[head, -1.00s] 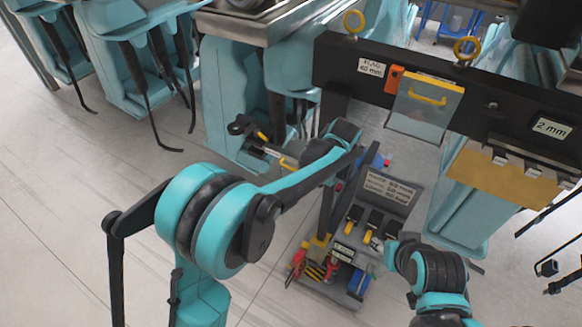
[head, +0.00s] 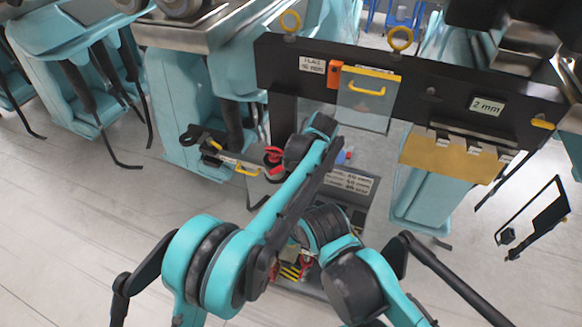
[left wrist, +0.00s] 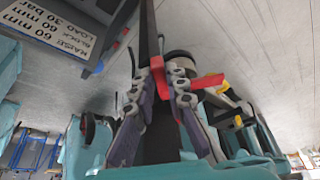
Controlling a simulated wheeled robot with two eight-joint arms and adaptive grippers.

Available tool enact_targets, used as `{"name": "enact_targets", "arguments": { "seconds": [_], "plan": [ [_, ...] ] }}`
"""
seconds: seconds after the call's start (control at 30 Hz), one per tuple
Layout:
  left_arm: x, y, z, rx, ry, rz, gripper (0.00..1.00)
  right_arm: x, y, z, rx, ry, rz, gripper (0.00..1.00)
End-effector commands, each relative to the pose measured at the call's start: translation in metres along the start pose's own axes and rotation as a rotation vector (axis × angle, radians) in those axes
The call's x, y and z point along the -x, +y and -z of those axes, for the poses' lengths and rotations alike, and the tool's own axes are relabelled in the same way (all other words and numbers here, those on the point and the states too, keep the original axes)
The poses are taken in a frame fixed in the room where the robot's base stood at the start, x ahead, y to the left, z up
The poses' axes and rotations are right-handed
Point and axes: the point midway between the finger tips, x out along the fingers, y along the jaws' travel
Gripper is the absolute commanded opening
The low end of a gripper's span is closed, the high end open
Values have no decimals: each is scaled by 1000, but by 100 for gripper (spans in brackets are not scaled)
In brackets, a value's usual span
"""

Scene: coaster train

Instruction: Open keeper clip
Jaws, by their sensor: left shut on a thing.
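My left gripper (left wrist: 158,82) is shut on a red piece (left wrist: 208,81) that lies across its fingertips. A dark, rounded part shows just behind it. In the head view a red and dark thing (head: 273,160) shows beside the end of my left arm, which hides most of the gripper. An orange block (head: 333,74) sits on the dark beam at the left edge of a clear panel (head: 366,108) with a yellow handle. I cannot tell which part is the keeper clip. My right arm is folded low in the middle, and its fingers are hidden.
The dark beam (head: 430,65) crosses the upper right, with yellow rings on top and a gold plate (head: 450,158) below. A black clamp (head: 195,138) with a yellow handle is at the left. A grey tool cart (head: 352,183) stands behind my arms.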

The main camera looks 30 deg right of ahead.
Motion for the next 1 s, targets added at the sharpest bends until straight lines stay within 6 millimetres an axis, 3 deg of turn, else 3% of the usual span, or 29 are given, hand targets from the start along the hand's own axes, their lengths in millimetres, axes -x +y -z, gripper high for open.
{"name": "enact_targets", "arguments": {
  "seconds": [0.37,0.4,0.47,0.8,1.0],
  "plan": [
    [0,1,0,2,-1,1,0,0,0,0,0,0,0,40],
    [0,1,0,2,-1,1,21,0,0,0,0,0,0,40],
    [0,1,0,2,-1,1,34,0,0,0,0,0,0,40],
    [3,0,0,2,0,1,34,0,0,0,0,0,0,40],
    [32,1,-1,0,0,1,34,0,0,0,0,0,0,40]
  ]
}}
